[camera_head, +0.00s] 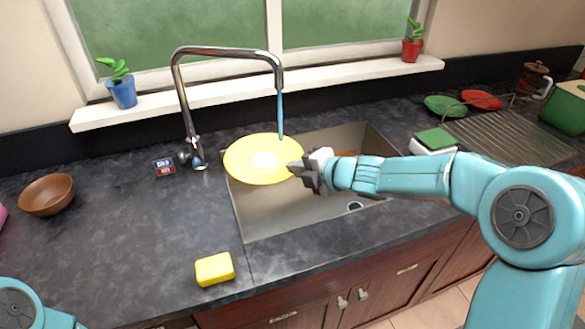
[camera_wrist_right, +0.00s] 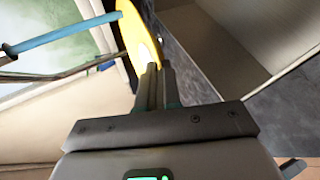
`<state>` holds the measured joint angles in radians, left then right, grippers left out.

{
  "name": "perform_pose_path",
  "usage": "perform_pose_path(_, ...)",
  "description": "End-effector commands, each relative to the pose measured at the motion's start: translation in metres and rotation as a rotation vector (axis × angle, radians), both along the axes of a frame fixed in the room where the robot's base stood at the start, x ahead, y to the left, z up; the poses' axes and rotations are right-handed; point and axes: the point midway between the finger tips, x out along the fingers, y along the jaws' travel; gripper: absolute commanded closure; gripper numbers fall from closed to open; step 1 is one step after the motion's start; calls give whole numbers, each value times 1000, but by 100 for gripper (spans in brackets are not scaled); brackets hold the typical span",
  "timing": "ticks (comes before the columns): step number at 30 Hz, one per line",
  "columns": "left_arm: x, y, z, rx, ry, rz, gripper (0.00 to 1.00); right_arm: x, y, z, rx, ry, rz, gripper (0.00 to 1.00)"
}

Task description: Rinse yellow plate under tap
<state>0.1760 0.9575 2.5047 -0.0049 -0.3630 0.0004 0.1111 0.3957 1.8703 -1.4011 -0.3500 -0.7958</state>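The yellow plate (camera_head: 240,164) is held over the left part of the sink by my right gripper (camera_head: 298,170), which is shut on its right rim. In the right wrist view the plate (camera_wrist_right: 128,38) shows at the fingertips (camera_wrist_right: 154,72). The tap (camera_head: 182,95) arches over the sink. A blue stream of water (camera_head: 281,115) runs down from its spout to the plate's upper right edge; I cannot tell exactly where it lands. The stream also shows in the right wrist view (camera_wrist_right: 60,32). My left gripper is out of view; only part of my left arm shows at the lower left.
The sink (camera_head: 275,212) is set into the dark counter. A yellow sponge (camera_head: 214,269) lies in front of it, and a brown bowl (camera_head: 47,194) stands at the left. A drying rack (camera_head: 510,138), green and red dishes and a green-topped sponge (camera_head: 436,138) are at the right.

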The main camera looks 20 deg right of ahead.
Motion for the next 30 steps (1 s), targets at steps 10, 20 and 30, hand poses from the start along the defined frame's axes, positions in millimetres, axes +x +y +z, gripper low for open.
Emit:
perform_pose_path(10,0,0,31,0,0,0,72,29,-25,-3,1,2,-2,100)
perform_pose_path(20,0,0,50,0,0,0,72,49,-41,-11,2,1,-1,100)
perform_pose_path(30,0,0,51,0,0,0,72,52,-43,-13,0,-1,0,100)
